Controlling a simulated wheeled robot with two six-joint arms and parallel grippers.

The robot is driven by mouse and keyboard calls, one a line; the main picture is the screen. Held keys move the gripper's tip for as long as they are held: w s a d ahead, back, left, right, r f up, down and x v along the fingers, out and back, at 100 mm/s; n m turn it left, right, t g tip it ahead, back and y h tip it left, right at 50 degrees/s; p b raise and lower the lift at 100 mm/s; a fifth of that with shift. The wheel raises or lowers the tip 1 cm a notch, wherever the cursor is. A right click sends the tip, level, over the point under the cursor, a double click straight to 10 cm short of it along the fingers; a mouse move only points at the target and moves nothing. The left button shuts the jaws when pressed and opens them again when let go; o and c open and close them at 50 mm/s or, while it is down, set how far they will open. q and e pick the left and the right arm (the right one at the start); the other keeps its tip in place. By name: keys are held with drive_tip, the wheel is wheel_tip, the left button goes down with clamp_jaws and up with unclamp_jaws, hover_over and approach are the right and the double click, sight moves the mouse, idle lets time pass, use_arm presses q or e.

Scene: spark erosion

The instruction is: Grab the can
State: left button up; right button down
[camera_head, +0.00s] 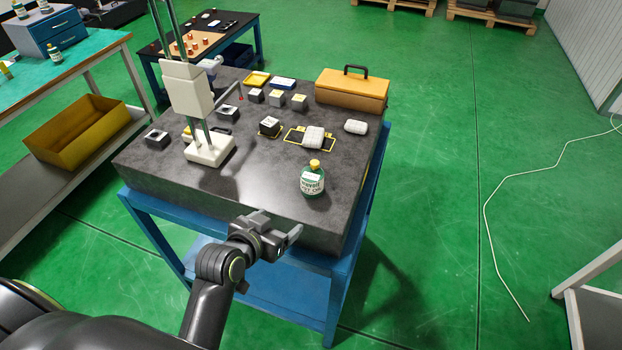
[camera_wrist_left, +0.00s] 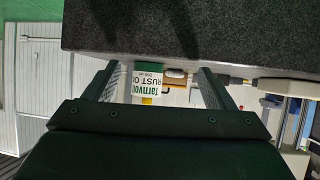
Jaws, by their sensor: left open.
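The can (camera_head: 312,182) is a green bottle-like can with a yellow cap and a white oil label. It stands upright near the front edge of the dark stone table (camera_head: 262,190). My left gripper (camera_head: 278,225) is open and empty at the table's front edge, in front of the can and to its left, clearly apart from it. In the left wrist view a green-and-white oil label (camera_wrist_left: 148,80) shows between the two fingers. The can's full outline is not clear there. My right gripper is not in view.
A white column stand (camera_head: 208,150) rises left of the can. A white rounded block (camera_head: 313,136) lies behind it, with several small blocks further back. An orange toolbox (camera_head: 352,91) stands at the back right. The stone between gripper and can looks clear.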

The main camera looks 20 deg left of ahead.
use_arm(q)
drive_tip(key=t, duration=0.1)
approach(306, 182)
drive_tip(key=s, duration=0.2)
drive_tip(key=shift+m+h, duration=0.3)
drive_tip(key=shift+h, duration=0.1)
drive_tip(key=p+x, duration=0.1)
drive_tip(key=x, duration=0.3)
drive_tip(key=p+x, duration=0.1)
drive_tip(key=x, duration=0.2)
drive_tip(key=p+x, duration=0.1)
drive_tip(key=x, duration=0.3)
drive_tip(key=shift+w+a, duration=0.35)
drive_tip(key=shift+w, duration=0.1)
drive_tip(key=shift+w+d, duration=0.1)
drive_tip(key=shift+w, duration=0.25)
drive_tip(key=p+x, duration=0.1)
drive_tip(key=x, duration=0.2)
drive_tip(key=shift+w+p, duration=0.35)
drive_tip(key=shift+p, duration=0.05)
drive_tip(key=shift+w+d+f+t, duration=0.1)
drive_tip(key=shift+w+f+t, duration=0.1)
drive_tip(key=shift+w+t, duration=0.15)
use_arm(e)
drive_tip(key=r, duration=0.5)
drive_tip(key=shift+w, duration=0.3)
use_arm(q)
drive_tip(key=c, duration=1.2)
